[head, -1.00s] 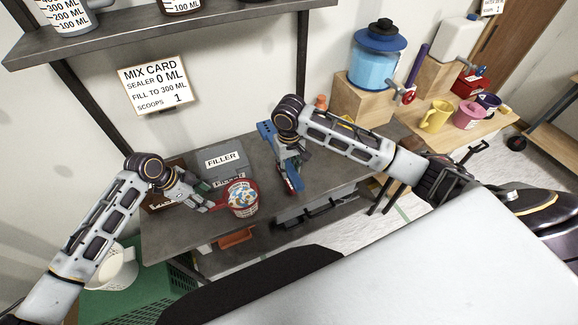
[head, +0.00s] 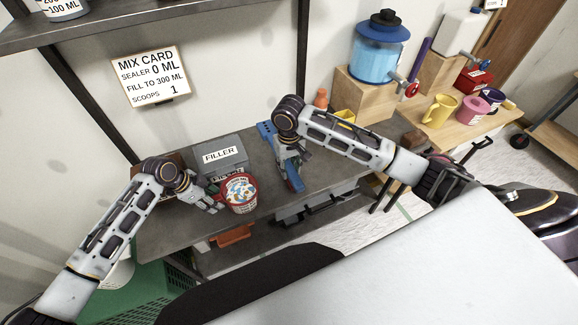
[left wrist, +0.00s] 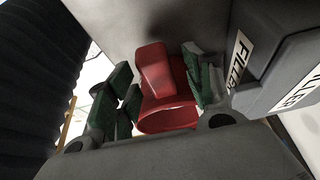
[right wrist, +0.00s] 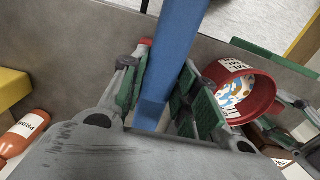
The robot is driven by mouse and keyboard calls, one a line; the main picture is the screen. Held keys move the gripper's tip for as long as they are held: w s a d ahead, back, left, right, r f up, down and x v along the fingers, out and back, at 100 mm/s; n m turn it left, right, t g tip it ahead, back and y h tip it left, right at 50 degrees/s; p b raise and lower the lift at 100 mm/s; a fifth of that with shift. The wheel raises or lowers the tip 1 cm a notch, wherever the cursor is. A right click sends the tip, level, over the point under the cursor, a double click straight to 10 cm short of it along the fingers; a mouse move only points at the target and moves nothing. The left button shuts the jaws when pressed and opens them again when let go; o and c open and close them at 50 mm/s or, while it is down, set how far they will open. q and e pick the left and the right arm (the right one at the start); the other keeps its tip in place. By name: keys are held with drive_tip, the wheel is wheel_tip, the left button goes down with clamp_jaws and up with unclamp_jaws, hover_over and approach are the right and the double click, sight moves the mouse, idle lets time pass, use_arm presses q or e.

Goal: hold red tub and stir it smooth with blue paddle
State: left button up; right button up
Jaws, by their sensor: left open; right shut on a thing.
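The red tub (head: 240,192) stands upright on the grey bench, with patchy white and blue contents. It also shows in the right wrist view (right wrist: 262,101). My left gripper (head: 214,203) is open at the tub's left side. In the left wrist view, red parts of the tub (left wrist: 155,70) lie between its spread fingers (left wrist: 158,85); I cannot tell whether they touch. My right gripper (head: 290,158) is shut on the blue paddle (head: 295,179), right of the tub. The paddle (right wrist: 172,65) runs between its fingers (right wrist: 160,85) and is outside the tub.
A grey filler box (head: 222,155) stands close behind the tub. An orange primer bottle (right wrist: 22,135) and a yellow object (right wrist: 10,88) are near my right gripper. A green crate (head: 130,295) is below left.

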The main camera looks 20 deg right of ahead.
use_arm(q)
drive_tip(key=shift+b+x, duration=1)
drive_tip(key=shift+x, duration=0.3)
use_arm(e)
drive_tip(key=shift+f, duration=1.2)
use_arm(q)
clamp_jaws()
unclamp_jaws()
drive_tip(key=shift+r, duration=0.15)
use_arm(e)
drive_tip(key=shift+r, duration=0.2)
use_arm(q)
drive_tip(key=shift+p+v, duration=0.8)
drive_tip(key=shift+p, duration=0.15)
use_arm(e)
drive_tip(key=shift+r, duration=0.8)
